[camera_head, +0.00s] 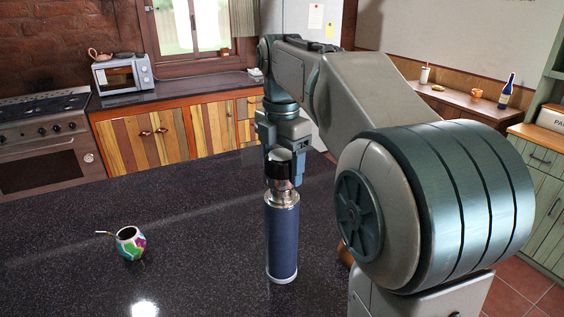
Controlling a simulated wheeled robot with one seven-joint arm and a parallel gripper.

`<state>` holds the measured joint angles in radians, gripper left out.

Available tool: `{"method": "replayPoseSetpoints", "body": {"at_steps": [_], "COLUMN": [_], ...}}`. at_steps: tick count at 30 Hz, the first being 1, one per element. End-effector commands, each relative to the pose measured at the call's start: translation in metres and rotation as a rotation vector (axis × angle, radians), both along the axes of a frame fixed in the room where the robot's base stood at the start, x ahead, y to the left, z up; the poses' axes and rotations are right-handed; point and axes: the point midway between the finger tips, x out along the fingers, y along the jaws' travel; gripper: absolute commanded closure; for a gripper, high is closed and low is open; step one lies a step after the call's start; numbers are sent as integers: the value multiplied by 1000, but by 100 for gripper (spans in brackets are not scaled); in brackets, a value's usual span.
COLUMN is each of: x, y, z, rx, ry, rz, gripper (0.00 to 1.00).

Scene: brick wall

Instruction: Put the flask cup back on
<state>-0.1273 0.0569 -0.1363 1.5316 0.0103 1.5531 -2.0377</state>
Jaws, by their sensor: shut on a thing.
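The blue flask (282,240) stands upright on the dark counter, with a silver shoulder and neck at its top. My gripper (284,165) points down directly over the flask and is shut on the flask cup (279,177), a dark piece with a pale top. The cup is at the flask's neck in the picture; I cannot tell whether it touches or sits on it. The fingers hide part of the cup.
A colourful mate gourd (131,245) with a metal straw stands to the left on the speckled counter (200,220). A brown object (345,253) is mostly hidden behind my arm. The counter between gourd and flask is clear.

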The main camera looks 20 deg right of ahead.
Motion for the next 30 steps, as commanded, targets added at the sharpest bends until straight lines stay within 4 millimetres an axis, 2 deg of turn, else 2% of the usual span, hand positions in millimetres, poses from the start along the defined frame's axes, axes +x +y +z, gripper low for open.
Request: {"method": "replayPoseSetpoints", "body": {"at_steps": [13, 30], "x": [0, 0], "y": [0, 0], "z": [-1, -17], "rx": [0, 0], "ry": [-1, -1], "rz": [0, 0], "gripper": [53, 53]}}
